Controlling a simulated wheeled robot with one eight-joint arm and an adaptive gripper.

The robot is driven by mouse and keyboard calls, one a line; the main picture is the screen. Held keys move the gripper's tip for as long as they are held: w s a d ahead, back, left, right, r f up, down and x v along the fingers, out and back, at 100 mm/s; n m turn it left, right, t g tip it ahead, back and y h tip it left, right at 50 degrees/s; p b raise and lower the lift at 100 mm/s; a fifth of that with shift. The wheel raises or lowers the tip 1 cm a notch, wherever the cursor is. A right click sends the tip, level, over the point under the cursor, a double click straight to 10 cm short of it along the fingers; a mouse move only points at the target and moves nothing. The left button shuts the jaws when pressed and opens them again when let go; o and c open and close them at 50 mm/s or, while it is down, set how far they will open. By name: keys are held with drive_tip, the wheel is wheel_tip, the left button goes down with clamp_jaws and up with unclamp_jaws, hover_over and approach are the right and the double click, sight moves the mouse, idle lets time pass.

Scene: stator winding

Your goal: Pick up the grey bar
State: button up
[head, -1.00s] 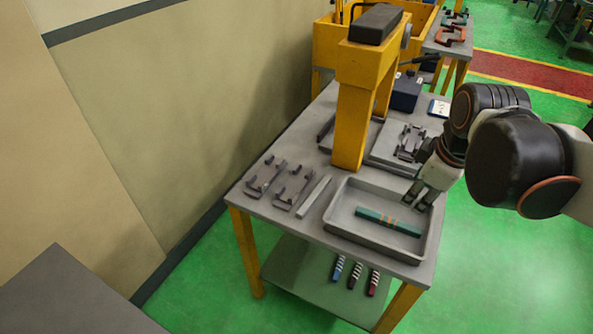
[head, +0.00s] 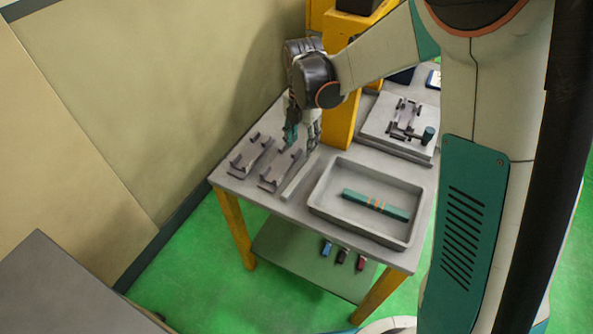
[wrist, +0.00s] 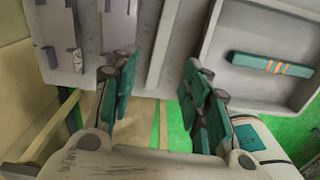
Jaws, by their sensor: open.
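The grey bar (head: 299,179) is a plain, narrow light-grey strip lying flat on the table, between the dark fixtures and the tray's left wall. In the wrist view the bar (wrist: 163,45) runs lengthwise, lying between my two sets of fingers as seen there. My gripper (head: 303,142) is over the table near the bar's far end, its fingers pointing down. The height of the fingertips above the bar is hard to tell.
Two dark fixtures (head: 267,166) stand left of the bar. The grey tray (head: 322,207) to its right holds a teal bar with orange bands (head: 376,205). A yellow press frame (head: 341,122) stands behind, beside my gripper. The wall is at the left.

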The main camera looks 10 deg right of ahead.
drive_tip(key=b, duration=0.2)
hover_over(301, 173)
wheel_tip(301, 173, down, 8)
drive_tip(key=shift+w+r, duration=0.15)
drive_tip(key=shift+r, duration=0.1)
drive_tip(key=shift+f+b, duration=1.45)
drive_tip(key=shift+f, duration=1.15)
drive_tip(key=shift+s+r, duration=0.1)
drive_tip(key=shift+s, duration=0.1)
clamp_jaws()
